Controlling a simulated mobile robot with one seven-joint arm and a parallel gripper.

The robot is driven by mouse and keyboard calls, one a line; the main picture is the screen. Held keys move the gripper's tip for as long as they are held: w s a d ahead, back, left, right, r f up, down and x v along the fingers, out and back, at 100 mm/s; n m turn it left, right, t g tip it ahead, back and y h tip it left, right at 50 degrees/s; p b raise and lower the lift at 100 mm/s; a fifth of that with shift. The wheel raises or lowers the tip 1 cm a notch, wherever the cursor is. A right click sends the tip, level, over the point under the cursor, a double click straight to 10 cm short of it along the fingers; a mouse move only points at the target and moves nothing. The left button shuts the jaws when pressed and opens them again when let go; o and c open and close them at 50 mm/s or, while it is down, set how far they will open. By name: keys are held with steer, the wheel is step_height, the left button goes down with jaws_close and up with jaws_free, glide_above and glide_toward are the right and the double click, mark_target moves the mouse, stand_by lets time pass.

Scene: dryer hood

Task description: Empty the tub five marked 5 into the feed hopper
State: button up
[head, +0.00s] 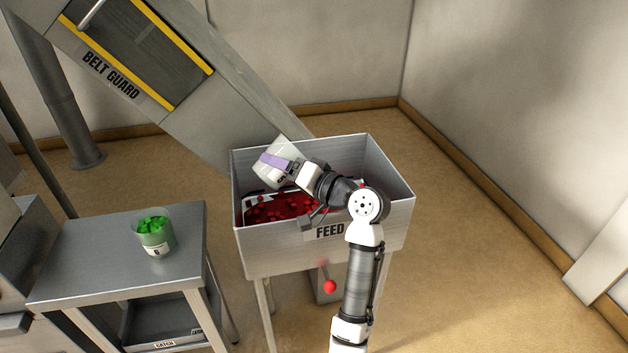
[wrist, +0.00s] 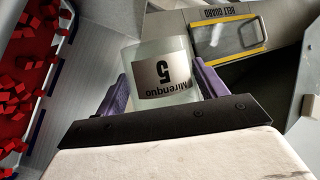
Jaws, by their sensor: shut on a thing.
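Tub five (head: 286,149) is a pale, translucent tub, held tilted above the left part of the feed hopper (head: 262,257). Its label, with a 5 and the word Mirenquo, appears upside down in the wrist view (wrist: 165,75). My gripper (head: 274,161) is shut on the tub, with purple fingers on both sides of it, also seen in the wrist view (wrist: 160,88). The hopper is a grey metal bin on legs, and many red cubes (head: 278,209) lie inside it. The inside of the tub is hidden, so I cannot tell what it holds.
A metal table (head: 90,255) at left carries another tub (head: 155,243) with green pieces; its number is too small to read. A sloping conveyor housing with a belt guard (head: 140,55) rises behind the hopper. A red-knobbed lever (head: 330,287) is below the hopper. Floor at right is clear.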

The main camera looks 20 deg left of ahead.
step_height(320, 180, down, 2)
steer(key=n+b, duration=0.1)
steer(key=n+h, duration=0.1)
steer(key=shift+s+f+n+h+b, duration=0.1)
steer(key=shift+f+n+h+b, duration=0.2)
steer(key=shift+n+b, duration=0.1)
steer(key=shift+s+a+r+n+p, duration=0.4)
steer(key=shift+r+n, duration=0.2)
steer(key=s+f+n+h+b, duration=0.1)
steer(key=a+f+n+t+h+b, duration=0.1)
steer(key=n, duration=0.1)
steer(key=shift+s+a, duration=0.2)
steer(key=shift+s, duration=0.2)
steer(key=shift+s+a+r+n+t+h, duration=0.3)
steer(key=shift+s+r+n+h, duration=0.15)
steer(key=shift+n, duration=0.25)
steer(key=shift+w, duration=0.1)
